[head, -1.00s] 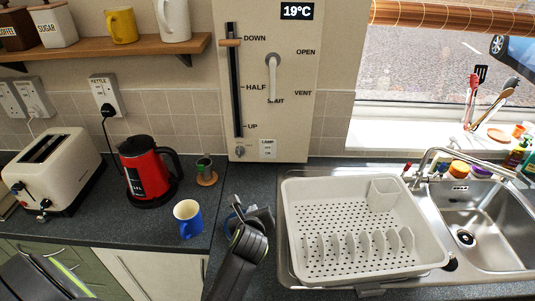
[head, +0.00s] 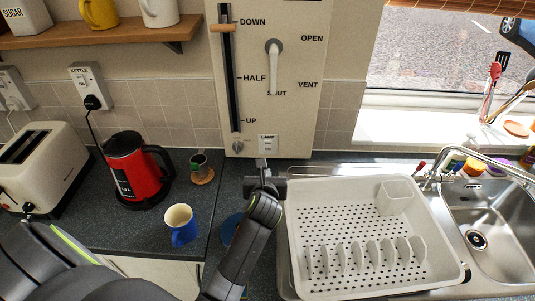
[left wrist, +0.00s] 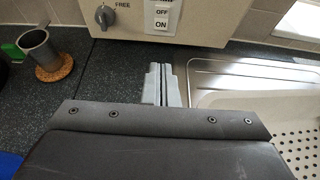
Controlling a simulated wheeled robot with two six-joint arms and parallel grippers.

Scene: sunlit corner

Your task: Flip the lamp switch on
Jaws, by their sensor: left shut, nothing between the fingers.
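The lamp switch (head: 268,143) is a small white plate low on the beige wall panel (head: 300,120), right of a round grey knob. In the left wrist view the switch (left wrist: 161,17) shows an OFF part above an ON part; its top is cut off by the picture edge. My left gripper (head: 263,163) is just below and in front of the switch in the head view. In the left wrist view its fingers (left wrist: 162,72) are together and empty, pointing at the panel below the ON part, seemingly apart from it. My right gripper is not in view.
A white dish rack (head: 350,210) stands right of my left arm, beside the sink (head: 500,235). A blue mug (head: 180,226), a small cup on a cork coaster (head: 203,177) and a red kettle (head: 137,175) stand left. A lever slider (head: 223,28) is higher on the panel.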

